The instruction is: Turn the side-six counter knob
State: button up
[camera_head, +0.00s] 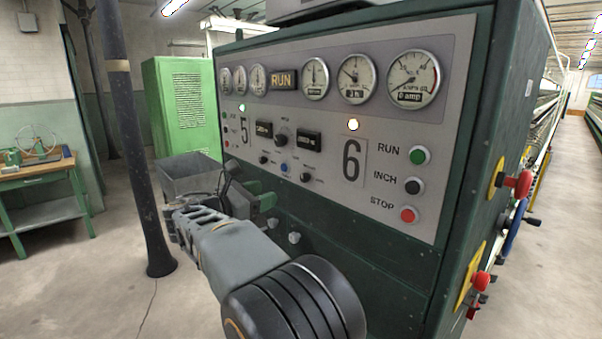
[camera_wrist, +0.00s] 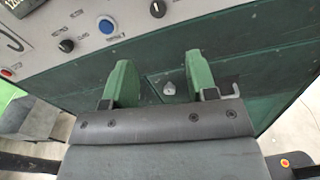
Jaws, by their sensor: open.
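A green machine cabinet carries a grey panel (camera_head: 400,120) with a large "6" (camera_head: 353,161) on the right and a "5" (camera_head: 245,130) on the left. A black knob (camera_head: 306,177) sits on the panel's lower edge on the 6 side; it shows at the top of the wrist view (camera_wrist: 157,9). I cannot read a label that proves it is the side-six counter knob. A black counter window (camera_head: 309,141) is above it. My gripper (camera_wrist: 160,72) is open and empty, its green fingers apart, below the panel's lower edge and not touching the knob.
A blue button (camera_head: 284,168) and another black knob (camera_head: 263,160) are left of the 6-side knob. Pale metal knobs (camera_head: 294,237) stick out of the green front below. RUN, INCH and red STOP (camera_head: 409,215) buttons are at the right. A dark post (camera_head: 130,130) stands left.

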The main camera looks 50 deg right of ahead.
aim_at(302, 178)
jog(key=d+p, duration=0.1)
jog(key=d, duration=0.3)
jog(key=d+p, duration=0.1)
jog(key=d, duration=0.4)
jog(key=d+p, duration=0.1)
jog(key=d, duration=0.3)
jog(key=shift+s+d+r, duration=0.2)
jog(key=shift+s, duration=0.2)
jog(key=shift+c, duration=0.4)
jog(key=c, duration=0.8)
